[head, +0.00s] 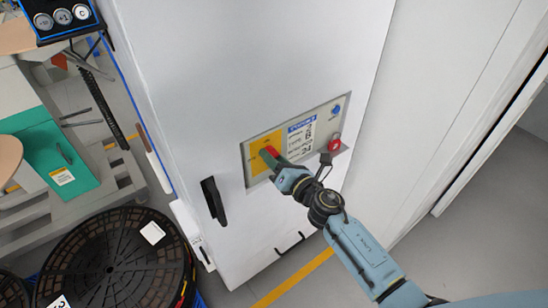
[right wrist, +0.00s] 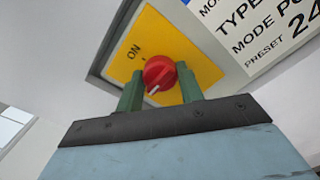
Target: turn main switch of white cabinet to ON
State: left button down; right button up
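The white cabinet (head: 240,60) fills the middle of the head view. Its front panel bears a yellow plate (head: 256,164) with a red rotary main switch. In the right wrist view the red switch (right wrist: 160,74) sits on the yellow plate (right wrist: 205,63), with an "ON" label at upper left. The knob's white mark points to lower left, away from that label. My right gripper (head: 272,156) is at the switch. Its green fingers (right wrist: 161,90) lie on both sides of the knob, closed up against it. My left gripper is not in view.
A red button (head: 334,143) and a blue knob (head: 336,109) are on the panel right of the switch. A black door handle (head: 213,200) sticks out below left. A large black reel (head: 115,265) and a green cabinet (head: 55,155) stand at left.

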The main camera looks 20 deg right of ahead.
jog(key=c, duration=0.4)
jog(key=shift+o, duration=0.2)
jog(key=m+p, duration=0.1)
jog(key=m, duration=0.3)
jog(key=m+p, duration=0.1)
jog(key=m, duration=0.3)
jog(key=m+p, duration=0.1)
jog(key=m, duration=0.4)
jog(key=shift+m+p, duration=0.95)
jog(key=shift+m, duration=1.45)
jog(key=shift+f, duration=0.1)
